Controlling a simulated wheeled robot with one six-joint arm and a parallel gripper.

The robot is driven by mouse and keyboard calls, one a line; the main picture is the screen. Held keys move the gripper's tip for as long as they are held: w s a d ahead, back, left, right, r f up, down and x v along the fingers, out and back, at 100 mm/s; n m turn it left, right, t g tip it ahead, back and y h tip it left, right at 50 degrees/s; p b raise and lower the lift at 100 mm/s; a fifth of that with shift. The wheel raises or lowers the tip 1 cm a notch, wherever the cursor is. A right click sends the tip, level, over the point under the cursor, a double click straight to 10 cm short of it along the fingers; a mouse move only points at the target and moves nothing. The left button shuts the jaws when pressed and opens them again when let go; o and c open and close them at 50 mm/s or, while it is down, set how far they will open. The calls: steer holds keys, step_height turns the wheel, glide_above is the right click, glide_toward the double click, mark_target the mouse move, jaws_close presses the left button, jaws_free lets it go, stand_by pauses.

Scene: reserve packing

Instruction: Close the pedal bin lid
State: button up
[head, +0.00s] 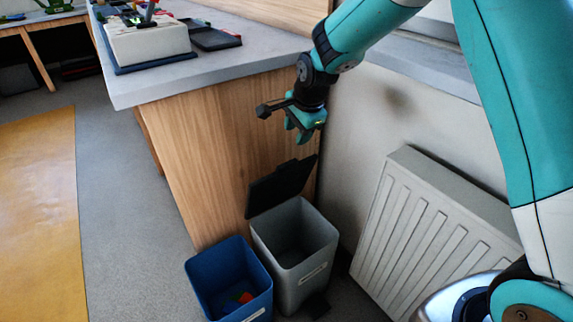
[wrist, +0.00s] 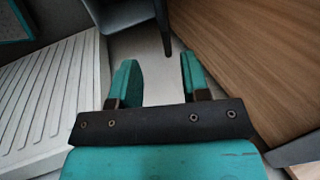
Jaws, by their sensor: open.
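The grey pedal bin (head: 322,262) stands on the floor between the wooden counter side and the radiator. Its dark lid (head: 282,187) is raised and tilted up at the back, leaving the bin's mouth open. A dark pedal (head: 317,305) shows at its front foot. My gripper (head: 304,136) is above the raised lid, apart from it, and points down. In the wrist view my gripper (wrist: 158,78) has its two teal fingers apart with nothing between them. A grey and dark shape at the top of that view seems to be part of the bin and lid.
A blue bin (head: 207,285) with a few coloured pieces inside stands left of the pedal bin. A white radiator (head: 425,222) is close on the right, and the wooden counter side (head: 205,150) is behind. Grey floor (head: 120,190) is free at the left.

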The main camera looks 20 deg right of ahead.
mark_target(286, 164)
steer(key=b+x, duration=0.1)
steer(key=x, duration=1.4)
steer(key=shift+b, duration=0.3)
steer(key=shift+s+a, duration=0.1)
jaws_close()
